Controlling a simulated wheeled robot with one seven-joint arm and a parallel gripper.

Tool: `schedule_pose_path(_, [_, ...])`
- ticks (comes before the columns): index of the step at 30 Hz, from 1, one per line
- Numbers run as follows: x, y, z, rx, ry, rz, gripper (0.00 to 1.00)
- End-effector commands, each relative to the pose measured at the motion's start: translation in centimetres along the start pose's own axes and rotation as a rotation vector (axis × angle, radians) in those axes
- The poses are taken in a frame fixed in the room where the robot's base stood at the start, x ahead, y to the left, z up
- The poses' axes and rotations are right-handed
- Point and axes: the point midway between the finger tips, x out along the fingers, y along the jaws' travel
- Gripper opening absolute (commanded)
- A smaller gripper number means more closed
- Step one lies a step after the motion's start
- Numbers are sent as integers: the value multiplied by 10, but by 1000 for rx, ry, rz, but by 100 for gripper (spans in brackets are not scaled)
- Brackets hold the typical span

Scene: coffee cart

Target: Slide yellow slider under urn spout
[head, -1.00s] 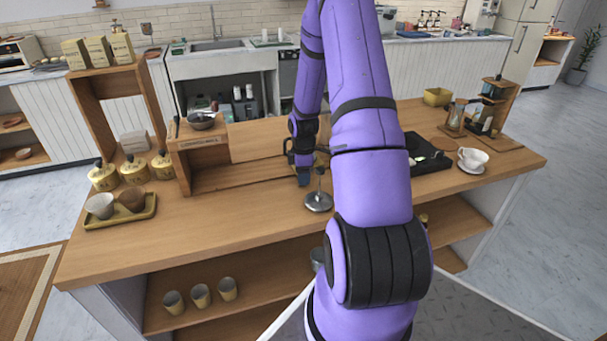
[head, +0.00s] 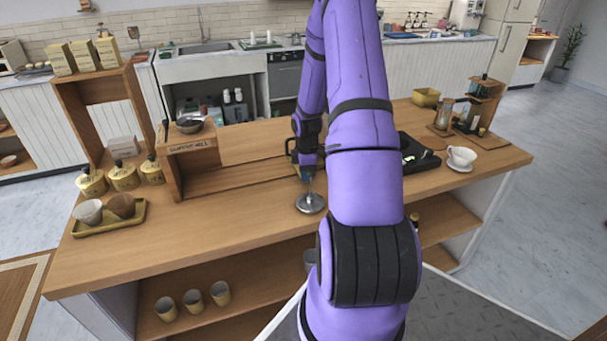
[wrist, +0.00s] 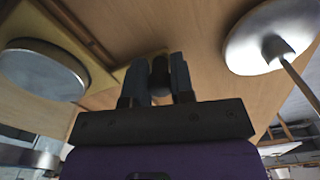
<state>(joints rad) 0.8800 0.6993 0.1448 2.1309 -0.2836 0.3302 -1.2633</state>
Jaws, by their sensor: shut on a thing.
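In the wrist view my gripper (wrist: 160,78) is shut on a dark, rounded knob (wrist: 160,70), low over the wooden counter. A yellow board (wrist: 98,68), apparently the yellow slider, lies beside the fingers, with a round metal disc (wrist: 42,70) on it. I cannot tell how the knob joins the board. In the head view my gripper (head: 307,173) is at the counter's middle, just behind a round metal base with a thin stem (head: 310,203). That base also shows in the wrist view (wrist: 250,45). My arm hides the slider in the head view, and I cannot make out the urn or its spout.
A wooden stand with a bowl (head: 190,127) is left of my gripper. A tray with two cups (head: 108,228) is at the counter's left end. A black tray (head: 418,163) and a white cup (head: 461,157) are at the right.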

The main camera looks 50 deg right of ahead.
Motion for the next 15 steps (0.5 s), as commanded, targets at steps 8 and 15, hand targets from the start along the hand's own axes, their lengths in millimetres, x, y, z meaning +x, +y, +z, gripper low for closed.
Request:
schedule_pose_path(8, [0,1,4,6,-4,3,48])
schedule_pose_path(15, [-2,1,3,5,-3,2,48])
